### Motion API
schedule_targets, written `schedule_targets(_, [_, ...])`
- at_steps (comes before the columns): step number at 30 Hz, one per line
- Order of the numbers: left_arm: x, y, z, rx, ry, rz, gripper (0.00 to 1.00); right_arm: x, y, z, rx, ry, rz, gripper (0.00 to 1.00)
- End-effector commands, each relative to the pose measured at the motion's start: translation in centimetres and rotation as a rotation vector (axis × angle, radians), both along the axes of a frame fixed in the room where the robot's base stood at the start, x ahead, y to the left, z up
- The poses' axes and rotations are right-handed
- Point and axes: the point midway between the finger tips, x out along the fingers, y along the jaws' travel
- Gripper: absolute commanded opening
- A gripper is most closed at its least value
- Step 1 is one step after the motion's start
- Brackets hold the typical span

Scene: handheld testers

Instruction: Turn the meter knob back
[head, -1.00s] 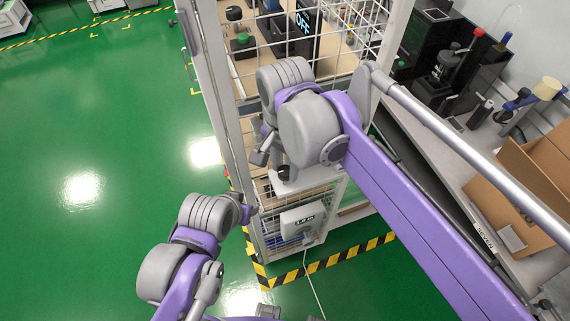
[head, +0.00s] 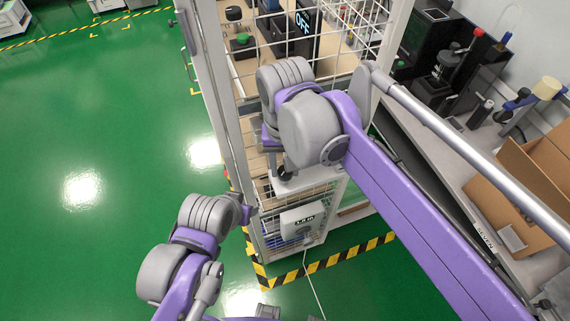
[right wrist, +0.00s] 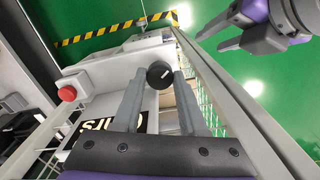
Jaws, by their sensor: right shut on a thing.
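The black round meter knob (right wrist: 160,75) sits at the end of my right gripper (right wrist: 158,82) in the right wrist view, between its two grey fingers, which are shut on it. A white line shows on the knob's face. The pale meter body (right wrist: 100,78) is behind it, with a dark display (right wrist: 128,122) partly hidden by a finger. In the head view the knob (head: 283,172) shows below my right wrist, which hides most of the meter. My left gripper (right wrist: 209,42) is empty, fingers apart, away from the meter; its arm is at lower left in the head view.
A red button (right wrist: 67,93) sticks out of the pale housing. A white wire rack (head: 262,215) holds a white box (head: 303,219) low down. Green floor (head: 90,130) lies open to the left.

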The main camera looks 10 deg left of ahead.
Motion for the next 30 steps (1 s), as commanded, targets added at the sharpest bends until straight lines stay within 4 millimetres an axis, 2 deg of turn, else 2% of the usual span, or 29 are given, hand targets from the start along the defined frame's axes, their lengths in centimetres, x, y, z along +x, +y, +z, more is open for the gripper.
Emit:
schedule_targets(18, [-0.02, 0.00, -0.03, 0.000, 0.000, 0.000, 0.50, -0.02, -0.05, -0.01, 0.000, 0.001, 0.577, 0.00])
schedule_targets(30, [-0.02, 0.00, -0.03, 0.000, 0.000, 0.000, 0.50, 0.01, -0.06, -0.01, 0.000, 0.001, 0.835, 0.00])
